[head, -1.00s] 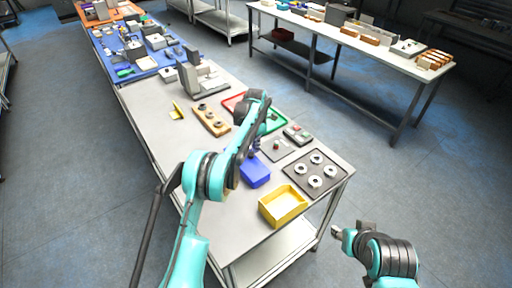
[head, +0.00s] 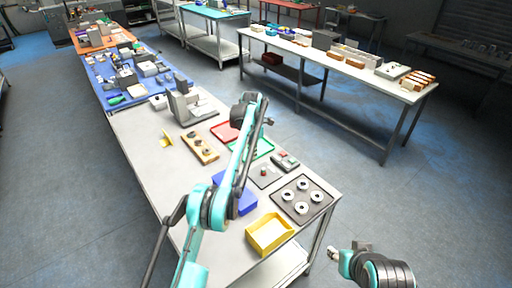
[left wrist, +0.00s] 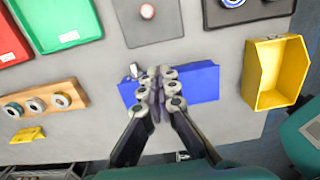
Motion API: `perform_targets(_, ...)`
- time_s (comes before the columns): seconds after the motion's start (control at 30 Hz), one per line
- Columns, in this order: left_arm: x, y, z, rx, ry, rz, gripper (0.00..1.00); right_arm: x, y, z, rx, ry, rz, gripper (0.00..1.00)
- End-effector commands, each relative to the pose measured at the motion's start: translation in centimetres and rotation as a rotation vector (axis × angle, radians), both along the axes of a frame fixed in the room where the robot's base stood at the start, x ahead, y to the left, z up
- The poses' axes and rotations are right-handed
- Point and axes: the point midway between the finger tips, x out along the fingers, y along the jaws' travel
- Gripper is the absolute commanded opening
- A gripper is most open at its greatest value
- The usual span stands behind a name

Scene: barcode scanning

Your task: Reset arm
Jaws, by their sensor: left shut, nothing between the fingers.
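My left gripper (left wrist: 158,88) is shut and empty in the left wrist view. Its fingertips appear in front of a blue bin (left wrist: 200,84); I cannot tell the height between them. In the head view my left arm reaches over the table and partly covers the blue bin (head: 247,203); the fingers are not clear there. My right gripper (head: 335,256) is at the lower right of the head view, off the table's front right corner. It is too small and turned to tell its opening.
A yellow tray (head: 270,234) stands near the front table edge, beside a dark plate (head: 322,196) with several round parts. Red (head: 223,133) and green (head: 265,148) trays, a wooden block (head: 200,148) and a grey machine (head: 190,104) lie further back.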

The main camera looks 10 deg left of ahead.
Motion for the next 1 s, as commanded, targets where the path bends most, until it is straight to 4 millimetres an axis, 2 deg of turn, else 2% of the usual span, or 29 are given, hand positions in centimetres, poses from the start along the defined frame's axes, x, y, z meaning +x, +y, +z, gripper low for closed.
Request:
perform_targets(0.03, 0.2, -0.1, 0.9, 0.000, 0.000, 0.000, 0.00, 0.0, 0.0, 1.8, 0.000, 0.000, 0.000, 0.40)
perform_targets(0.1, 0.5, -0.3, 1.3, 0.000, 0.000, 0.000, 0.00, 0.0, 0.0, 3.1, 0.000, 0.000, 0.000, 0.40)
perform_targets(0.3, 1.0, -0.8, 1.8, 0.000, 0.000, 0.001, 0.00, 0.0, 0.0, 5.8, 0.000, 0.000, 0.000, 0.40)
perform_targets(0.43, 1.1, -1.0, 1.8, 0.000, 0.000, 0.001, 0.00, 0.0, 0.0, 6.7, 0.000, 0.000, 0.000, 0.40)
perform_targets(0.77, 1.2, -1.1, 1.9, 0.000, -0.004, -0.015, 0.00, 0.0, 0.0, 6.8, 0.000, 0.000, 0.000, 0.40)
perform_targets(0.87, 1.3, -0.8, 2.8, 0.000, -0.020, -0.071, 0.00, 0.0, 0.0, 6.1, 0.000, 0.000, 0.000, 0.40)
perform_targets(1.0, 0.9, -0.3, 5.5, 0.005, -0.062, -0.226, 0.00, 0.0, 0.0, 4.5, 0.000, 0.000, 0.000, 0.40)
